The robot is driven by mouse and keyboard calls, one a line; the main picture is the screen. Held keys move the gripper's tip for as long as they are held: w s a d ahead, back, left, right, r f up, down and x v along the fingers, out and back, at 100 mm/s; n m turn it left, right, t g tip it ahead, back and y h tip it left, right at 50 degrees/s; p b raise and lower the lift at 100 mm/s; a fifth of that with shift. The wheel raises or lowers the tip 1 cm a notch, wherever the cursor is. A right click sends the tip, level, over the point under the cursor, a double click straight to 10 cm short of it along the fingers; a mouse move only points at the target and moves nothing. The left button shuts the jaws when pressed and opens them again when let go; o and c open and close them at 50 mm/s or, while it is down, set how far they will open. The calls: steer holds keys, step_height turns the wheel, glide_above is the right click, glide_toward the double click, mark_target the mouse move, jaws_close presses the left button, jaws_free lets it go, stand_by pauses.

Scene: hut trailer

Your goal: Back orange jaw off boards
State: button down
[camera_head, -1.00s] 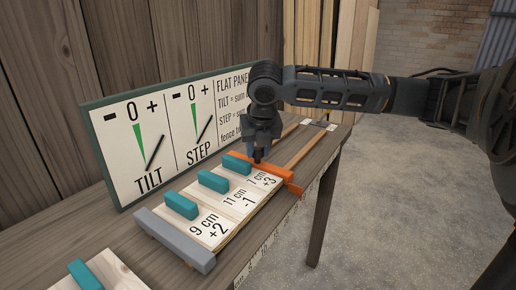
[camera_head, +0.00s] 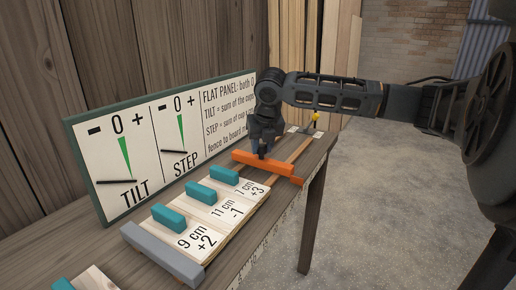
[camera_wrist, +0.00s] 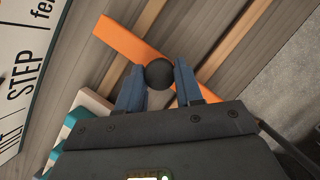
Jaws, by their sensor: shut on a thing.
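The orange jaw (camera_head: 270,167) lies across two wooden rails on the bench, with a gap between it and the nearest board. It also shows in the wrist view (camera_wrist: 135,43). Three boards (camera_head: 210,215) lie side by side, each with a teal block on top, marked 9 cm +2, 11 cm -1 and 7 cm +3. My gripper (camera_head: 261,151) points down over the jaw. In the wrist view its fingers are shut on a round black knob (camera_wrist: 159,74) above the jaw.
A grey fence (camera_head: 160,255) borders the boards' near side. A gauge panel (camera_head: 160,145) marked TILT and STEP stands behind, both black needles near level. A small yellow-topped item (camera_head: 315,117) stands at the bench's far end. Another board with a teal block is cut off at lower left.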

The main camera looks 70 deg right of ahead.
steer(key=c, duration=0.7)
jaws_free()
steer(key=shift+c, duration=0.2)
steer(key=v, duration=0.7)
steer(key=shift+a+r, duration=0.15)
steer(key=shift+r, duration=0.2)
steer(key=shift+s, duration=0.15)
